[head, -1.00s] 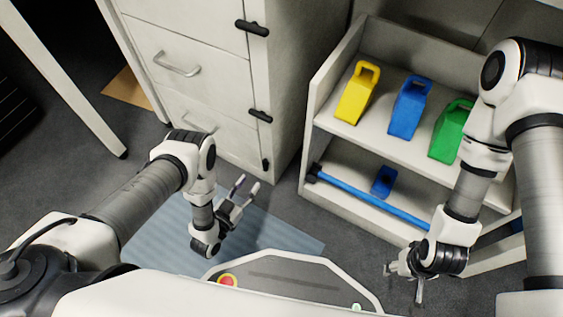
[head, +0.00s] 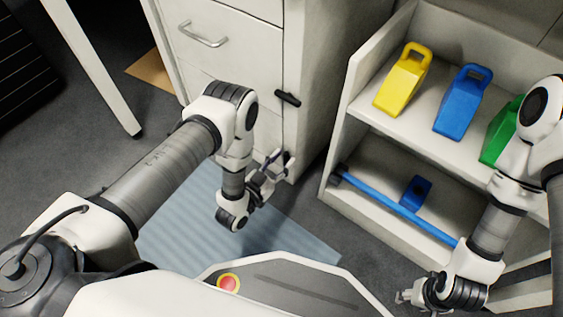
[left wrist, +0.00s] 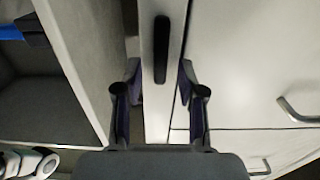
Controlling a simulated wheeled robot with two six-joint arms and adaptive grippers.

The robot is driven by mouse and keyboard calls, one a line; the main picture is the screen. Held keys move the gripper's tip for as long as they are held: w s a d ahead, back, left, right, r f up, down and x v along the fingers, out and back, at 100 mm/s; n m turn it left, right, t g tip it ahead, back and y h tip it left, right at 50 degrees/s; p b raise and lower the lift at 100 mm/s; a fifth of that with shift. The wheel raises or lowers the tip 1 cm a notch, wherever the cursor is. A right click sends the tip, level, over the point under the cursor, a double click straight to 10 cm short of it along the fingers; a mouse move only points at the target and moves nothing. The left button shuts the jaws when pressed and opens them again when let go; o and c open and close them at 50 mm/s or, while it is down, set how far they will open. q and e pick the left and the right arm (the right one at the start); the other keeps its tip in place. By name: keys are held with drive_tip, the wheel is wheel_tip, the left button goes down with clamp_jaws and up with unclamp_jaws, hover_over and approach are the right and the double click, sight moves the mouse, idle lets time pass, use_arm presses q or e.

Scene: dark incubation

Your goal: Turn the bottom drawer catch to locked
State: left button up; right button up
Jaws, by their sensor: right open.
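The bottom drawer catch (left wrist: 161,50) is a black bar that stands upright along the cabinet's edge strip. In the head view this catch (head: 287,158) is partly hidden by my left gripper (head: 278,164). In the left wrist view my left gripper (left wrist: 159,85) is open, with one finger on each side of the strip and the catch between them in the picture. I see no clear contact with the catch. My right gripper (head: 408,297) is open and empty at the lower right of the head view, far from the cabinet.
A higher catch (head: 288,98) lies crosswise on the cabinet (head: 325,85). A white shelf (head: 352,130) stands close on the right with yellow (head: 401,85), blue (head: 461,105) and green (head: 499,133) containers. A blue bar (head: 395,205) runs along its low level. A blue-grey mat (head: 185,232) covers the floor.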

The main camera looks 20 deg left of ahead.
use_arm(q)
clamp_jaws()
drive_tip(key=shift+r, duration=0.1)
drive_tip(key=m+p, duration=0.3)
drive_tip(key=shift+s+d+r, duration=0.1)
drive_tip(key=shift+d, duration=0.15)
drive_tip(key=m+p, duration=0.2)
drive_tip(key=m, duration=0.1)
drive_tip(key=shift+s+d+m+p, duration=0.1)
drive_tip(key=shift+d+m+p, duration=0.1)
drive_tip(key=shift+m+p, duration=0.1)
drive_tip(key=shift+s+d+f+m+p, duration=0.1)
drive_tip(key=shift+f+m+p, duration=0.45)
drive_tip(key=shift+m, duration=1.35)
drive_tip(key=shift+w+d+f+m+p, duration=0.15)
drive_tip(key=shift+m+p, duration=0.75)
drive_tip(key=shift+m, duration=1)
drive_tip(key=shift+s+d+f+m+p, duration=0.15)
drive_tip(key=shift+f+m+p, duration=0.4)
drive_tip(key=shift+m, duration=1.35)
drive_tip(key=shift+r, duration=0.2)
